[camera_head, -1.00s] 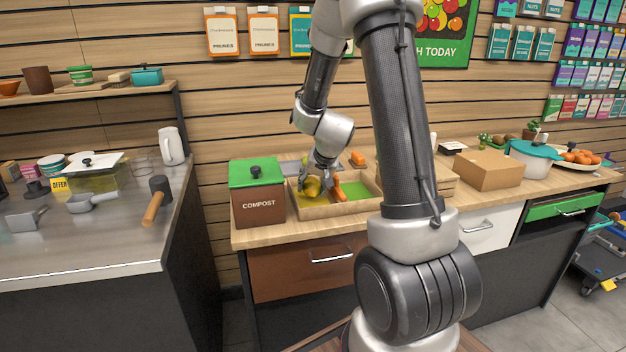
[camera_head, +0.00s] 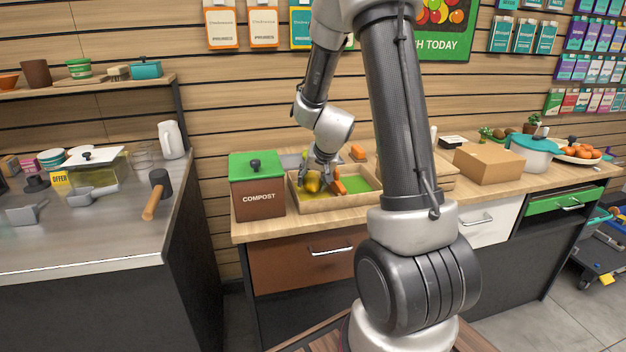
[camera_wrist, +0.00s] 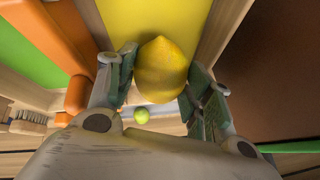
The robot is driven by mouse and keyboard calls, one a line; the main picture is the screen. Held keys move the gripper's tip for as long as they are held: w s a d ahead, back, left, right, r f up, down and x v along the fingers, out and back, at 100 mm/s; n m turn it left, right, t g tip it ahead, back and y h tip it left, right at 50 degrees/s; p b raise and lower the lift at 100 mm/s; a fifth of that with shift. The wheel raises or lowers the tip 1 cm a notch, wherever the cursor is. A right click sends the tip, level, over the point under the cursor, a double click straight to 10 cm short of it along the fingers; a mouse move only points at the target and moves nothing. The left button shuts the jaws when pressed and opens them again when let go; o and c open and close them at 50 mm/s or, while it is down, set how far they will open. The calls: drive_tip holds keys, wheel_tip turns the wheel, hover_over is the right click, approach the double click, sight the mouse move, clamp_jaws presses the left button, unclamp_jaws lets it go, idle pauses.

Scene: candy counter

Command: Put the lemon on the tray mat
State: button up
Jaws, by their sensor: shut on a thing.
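My gripper (camera_wrist: 160,88) is shut on the yellow lemon (camera_wrist: 162,68), which sits between its two fingers. In the head view the lemon (camera_head: 312,185) is at the left part of a shallow wooden tray (camera_head: 325,206). In the wrist view the yellow mat (camera_wrist: 140,16) lies beyond and beneath the lemon. A green mat (camera_wrist: 22,50) covers the tray's other part and also shows in the head view (camera_head: 358,185). I cannot tell whether the lemon touches the yellow mat. The gripper hides part of the tray's back.
An orange object (camera_head: 338,185) lies in the tray, right of the lemon. A compost bin (camera_head: 258,190) with a green lid stands close at left. A small lime-green ball (camera_wrist: 141,116) shows below the lemon in the wrist view. A cardboard box (camera_head: 488,166) stands at right.

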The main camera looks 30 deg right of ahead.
drive_tip(key=shift+f, duration=0.55)
idle(0.4)
drive_tip(key=o, duration=0.5)
drive_tip(key=shift+r, duration=0.1)
drive_tip(key=shift+v, duration=2.95)
drive_tip(key=shift+s, duration=0.1)
drive_tip(key=o, duration=0.6)
drive_tip(key=shift+c, duration=0.2)
